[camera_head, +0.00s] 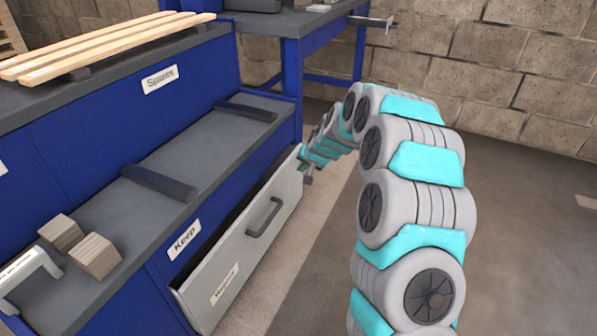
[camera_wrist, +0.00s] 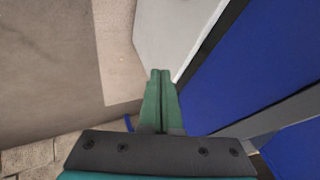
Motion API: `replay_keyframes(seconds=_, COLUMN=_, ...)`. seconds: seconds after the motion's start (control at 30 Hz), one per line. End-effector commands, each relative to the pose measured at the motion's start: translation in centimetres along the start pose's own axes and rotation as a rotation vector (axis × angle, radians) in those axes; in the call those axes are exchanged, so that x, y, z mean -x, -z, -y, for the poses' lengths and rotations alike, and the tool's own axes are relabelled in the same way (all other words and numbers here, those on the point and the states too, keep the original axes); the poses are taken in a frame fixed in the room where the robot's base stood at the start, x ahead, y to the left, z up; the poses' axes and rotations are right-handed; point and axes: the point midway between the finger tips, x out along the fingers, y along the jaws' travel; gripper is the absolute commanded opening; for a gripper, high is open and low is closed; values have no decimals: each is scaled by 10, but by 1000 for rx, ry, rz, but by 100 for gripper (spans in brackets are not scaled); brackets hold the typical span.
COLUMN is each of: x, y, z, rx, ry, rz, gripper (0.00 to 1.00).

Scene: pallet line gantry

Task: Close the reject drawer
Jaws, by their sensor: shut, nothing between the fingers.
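The reject drawer (camera_head: 240,252) has a light grey front with a dark bar handle (camera_head: 265,217) and a small label too blurred to read surely. It stands partly out of the blue cabinet, with a dark gap behind its top edge. My gripper (camera_head: 304,166) is at the drawer front's far right end, beyond the handle. In the wrist view my gripper (camera_wrist: 160,73) has its green fingers pressed together, empty, with tips by the edge of the grey drawer front (camera_wrist: 172,28). I cannot tell if they touch it.
The blue cabinet (camera_head: 180,245) carries a grey shelf labelled Keep, with two wooden blocks (camera_head: 80,247) and dark bars. Wooden slats (camera_head: 100,50) lie on the upper Spares shelf. A blue workbench (camera_head: 290,50) stands behind. Open floor (camera_head: 530,220) lies at the right, before a block wall.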

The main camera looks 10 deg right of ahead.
Motion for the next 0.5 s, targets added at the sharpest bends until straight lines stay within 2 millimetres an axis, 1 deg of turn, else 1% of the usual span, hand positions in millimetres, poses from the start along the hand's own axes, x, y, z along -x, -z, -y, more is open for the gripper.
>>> replay_keyframes(seconds=0.03, x=9, y=1, z=0, rx=0, ry=0, rz=-2, gripper=0)
replay_keyframes(seconds=0.1, x=19, y=2, z=0, rx=0, ry=1, rz=-3, gripper=0)
replay_keyframes(seconds=0.2, x=31, y=2, z=1, rx=0, ry=1, rz=-3, gripper=0)
replay_keyframes(seconds=0.3, x=38, y=1, z=0, rx=0, ry=0, rz=-1, gripper=0)
replay_keyframes(seconds=0.4, x=40, y=-1, z=-2, rx=-9, ry=-1, rz=6, gripper=0)
replay_keyframes(seconds=0.47, x=37, y=-6, z=-6, rx=-41, ry=-2, rz=26, gripper=0)
replay_keyframes(seconds=0.5, x=32, y=-10, z=-12, rx=-80, ry=-3, rz=50, gripper=0)
